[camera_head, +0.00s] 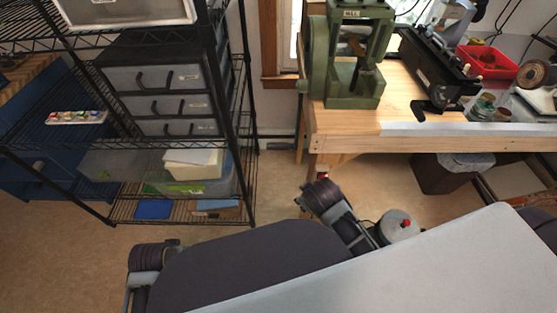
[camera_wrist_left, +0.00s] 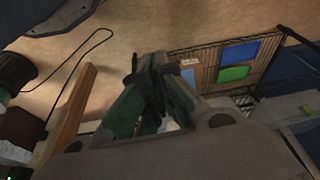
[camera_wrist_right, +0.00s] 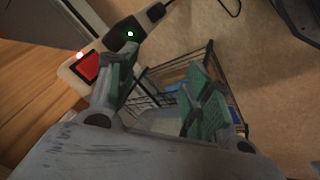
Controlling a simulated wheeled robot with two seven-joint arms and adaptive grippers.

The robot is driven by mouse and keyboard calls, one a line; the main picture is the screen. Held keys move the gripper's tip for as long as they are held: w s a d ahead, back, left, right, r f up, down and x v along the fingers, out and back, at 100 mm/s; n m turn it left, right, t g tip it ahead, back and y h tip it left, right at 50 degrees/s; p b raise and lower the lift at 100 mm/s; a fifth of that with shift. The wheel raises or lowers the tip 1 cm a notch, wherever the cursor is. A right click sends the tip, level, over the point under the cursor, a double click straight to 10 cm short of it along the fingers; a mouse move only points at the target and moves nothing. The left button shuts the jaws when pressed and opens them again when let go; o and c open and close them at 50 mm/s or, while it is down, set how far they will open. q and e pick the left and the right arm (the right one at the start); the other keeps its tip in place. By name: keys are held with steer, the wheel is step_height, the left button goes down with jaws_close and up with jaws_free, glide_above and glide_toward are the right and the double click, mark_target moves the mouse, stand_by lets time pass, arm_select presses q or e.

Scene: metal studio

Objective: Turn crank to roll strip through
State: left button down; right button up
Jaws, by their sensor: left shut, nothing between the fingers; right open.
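A green rolling mill (camera_head: 352,100) with a label on top stands at the left end of the wooden workbench in the head view; its upper part is cut off by the picture edge. A green rounded part (camera_head: 318,50) is on its left side; I cannot make out a crank handle. A dark, brownish piece (camera_head: 366,76) shows inside the frame; I cannot tell if it is the strip. My left gripper (camera_wrist_left: 152,66) is shut and empty in the left wrist view. My right gripper (camera_wrist_right: 163,63) is open and empty in the right wrist view. Neither touches the mill.
The workbench (camera_head: 340,143) has a black device (camera_head: 437,70), a red tray (camera_head: 488,62) and jars beside the mill. A black wire shelf (camera_head: 228,120) with drawers stands left. A power strip with a red switch (camera_wrist_right: 88,66) is near my right gripper. Bare floor lies between shelf and bench.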

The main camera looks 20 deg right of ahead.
steer(key=w+a+r+n+t+h, duration=0.2)
steer(key=w+n+t, duration=0.25)
steer(key=w, duration=0.45)
arm_select(q)
steer(key=s+f, duration=0.2)
steer(key=f, duration=1)
steer(key=s+f+g, duration=0.1)
steer(key=s+f, duration=0.2)
steer(key=f, duration=0.9)
steer(key=shift+s+d, duration=0.15)
arm_select(e)
steer(key=n+t, duration=0.4)
steer(key=n, duration=0.2)
glide_toward(278, 148)
steer(key=x, duration=0.2)
steer(key=shift+w+g, duration=0.25)
steer(key=shift+w, duration=0.05)
arm_select(q)
steer(key=shift+r, duration=0.15)
arm_select(e)
steer(key=shift+w+d+f, duration=0.1)
steer(key=shift+f, duration=0.05)
